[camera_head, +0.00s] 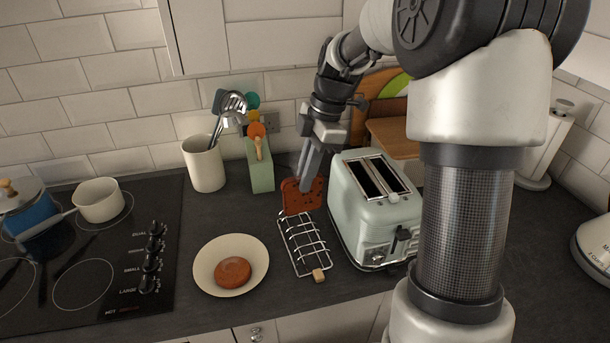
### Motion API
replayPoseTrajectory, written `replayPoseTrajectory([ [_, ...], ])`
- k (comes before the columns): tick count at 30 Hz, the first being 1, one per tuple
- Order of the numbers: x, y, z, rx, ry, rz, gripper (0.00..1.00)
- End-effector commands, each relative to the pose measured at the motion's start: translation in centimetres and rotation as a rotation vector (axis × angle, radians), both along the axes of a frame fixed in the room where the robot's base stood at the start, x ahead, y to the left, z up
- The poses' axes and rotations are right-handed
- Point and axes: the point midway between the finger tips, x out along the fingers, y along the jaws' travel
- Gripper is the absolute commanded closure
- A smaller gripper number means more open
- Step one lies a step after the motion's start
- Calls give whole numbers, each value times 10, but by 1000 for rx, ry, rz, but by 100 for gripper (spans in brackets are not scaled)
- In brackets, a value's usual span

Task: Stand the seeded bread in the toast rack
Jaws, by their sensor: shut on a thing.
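The seeded bread (291,198) is a reddish-brown slice with dark specks. It is upright in my gripper (308,182), which is shut on it. The toast rack (305,247) is a silver wire frame with a small wooden piece at its front end, lying on the worktop between the plate and the toaster. The slice is at the far end of the rack. I cannot tell whether its lower edge touches the rack or hangs above it.
A mint toaster (375,225) stands close to the right of the rack. A cream plate (204,278) with a round brown item (232,272) is to the left. A utensil pot (204,165) and a green block (260,168) stand behind. A hob (85,255) fills the left.

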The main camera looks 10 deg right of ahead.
Motion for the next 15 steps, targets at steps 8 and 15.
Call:
replayPoseTrajectory([
  [8,0,0,-12,2,0,-1,100],
  [15,0,0,-34,2,1,-1,100],
])
